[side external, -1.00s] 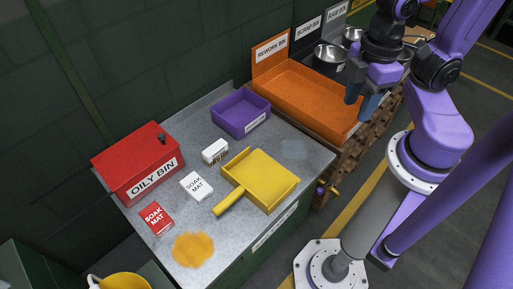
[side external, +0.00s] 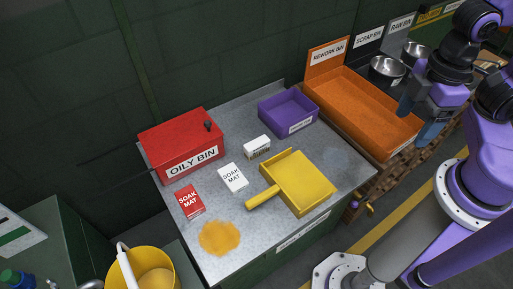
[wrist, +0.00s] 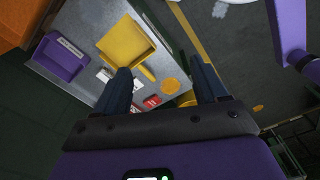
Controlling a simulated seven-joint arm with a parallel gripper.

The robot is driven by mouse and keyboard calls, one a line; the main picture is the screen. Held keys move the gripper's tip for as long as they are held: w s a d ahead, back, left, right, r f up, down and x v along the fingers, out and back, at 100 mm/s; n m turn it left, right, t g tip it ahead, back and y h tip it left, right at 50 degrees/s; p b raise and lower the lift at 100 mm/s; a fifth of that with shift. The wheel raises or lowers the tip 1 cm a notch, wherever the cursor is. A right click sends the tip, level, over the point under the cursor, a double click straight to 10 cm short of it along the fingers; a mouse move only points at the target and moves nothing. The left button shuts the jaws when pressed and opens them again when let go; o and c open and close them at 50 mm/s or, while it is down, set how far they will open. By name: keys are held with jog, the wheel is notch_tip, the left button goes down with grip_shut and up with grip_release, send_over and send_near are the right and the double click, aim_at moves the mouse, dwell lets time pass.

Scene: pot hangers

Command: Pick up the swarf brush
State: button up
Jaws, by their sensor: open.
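A small white block with a brownish, bristle-like lower edge (side external: 257,146) lies on the grey bench behind the yellow dustpan (side external: 300,185). It looks like the swarf brush, but it is too small to be sure. In the wrist view a white shape (wrist: 105,76) beside the dustpan (wrist: 122,42) may be the same block, partly cut off by a finger. My gripper (side external: 418,118) is open and empty. It hangs above the right end of the orange rework bin, well to the right of the bench items. In the wrist view its fingers (wrist: 161,65) point toward the bench.
The bench (side external: 310,225) also holds a red oily bin (side external: 180,140), a purple tray (side external: 288,110), a white soak mat packet (side external: 233,178), a red one (side external: 190,201) and an orange spill (side external: 220,238). The orange rework bin (side external: 345,85) adjoins on the right. A yellow bucket (side external: 160,265) stands front left.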

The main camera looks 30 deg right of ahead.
jog(key=w+a+f+m, duration=0.1)
jog(key=w+a+m, duration=0.65)
jog(key=w, duration=0.35)
jog(key=m, duration=2.3)
send_over(257, 142)
jog(key=f, duration=3.4)
jog(key=shift+w+a+f, duration=0.1)
jog(key=shift+a+f, duration=0.15)
jog(key=shift+a, duration=0.1)
jog(key=shift+d+f, duration=0.15)
jog(key=shift+f, duration=0.85)
jog(key=shift+d+f, duration=0.15)
jog(key=shift+f, duration=1.5)
